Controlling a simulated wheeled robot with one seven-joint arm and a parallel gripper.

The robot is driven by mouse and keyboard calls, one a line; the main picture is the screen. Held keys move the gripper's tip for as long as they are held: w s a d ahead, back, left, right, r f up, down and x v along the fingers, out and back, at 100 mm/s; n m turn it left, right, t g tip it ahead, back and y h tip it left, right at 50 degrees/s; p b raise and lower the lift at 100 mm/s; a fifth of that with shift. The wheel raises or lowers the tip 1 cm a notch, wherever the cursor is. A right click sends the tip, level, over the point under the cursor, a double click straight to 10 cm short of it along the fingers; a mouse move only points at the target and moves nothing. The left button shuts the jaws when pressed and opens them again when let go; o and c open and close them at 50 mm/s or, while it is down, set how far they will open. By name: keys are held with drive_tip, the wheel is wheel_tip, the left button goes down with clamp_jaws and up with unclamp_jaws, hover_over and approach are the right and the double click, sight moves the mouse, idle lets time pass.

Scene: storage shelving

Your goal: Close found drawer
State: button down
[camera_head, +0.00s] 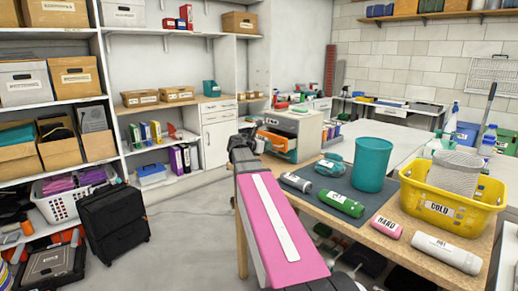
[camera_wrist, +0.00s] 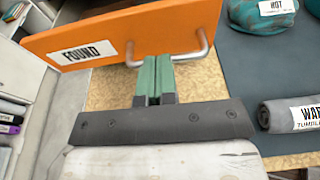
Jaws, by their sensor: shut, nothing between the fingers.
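The orange drawer front labelled FOUND (camera_wrist: 110,35) fills the top of the wrist view, with a silver bar handle (camera_wrist: 204,48) on it. In the head view the orange drawer (camera_head: 272,141) stands pulled out from a small grey cabinet (camera_head: 307,132), beyond the end of my arm. My gripper (camera_wrist: 157,62) has its green fingers pressed together with nothing between them. The fingertips overlap the handle in the wrist view; I cannot tell whether they touch it or the drawer front. In the head view my gripper (camera_head: 243,148) is dark and small.
A wooden table (camera_head: 318,203) lies below and right, with a dark mat, a teal bin (camera_head: 372,164), rolled towels and a yellow basket (camera_head: 447,211). Shelving (camera_head: 102,45) stands at left. A black suitcase (camera_head: 114,222) is on the floor. Floor between is clear.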

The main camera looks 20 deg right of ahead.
sight(276, 140)
drive_tip(key=x, duration=0.2)
drive_tip(key=r+x, duration=0.1)
drive_tip(key=x, duration=0.4)
drive_tip(key=shift+w+d+r, duration=0.25)
drive_tip(key=shift+d, duration=0.15)
drive_tip(key=shift+r, duration=0.1)
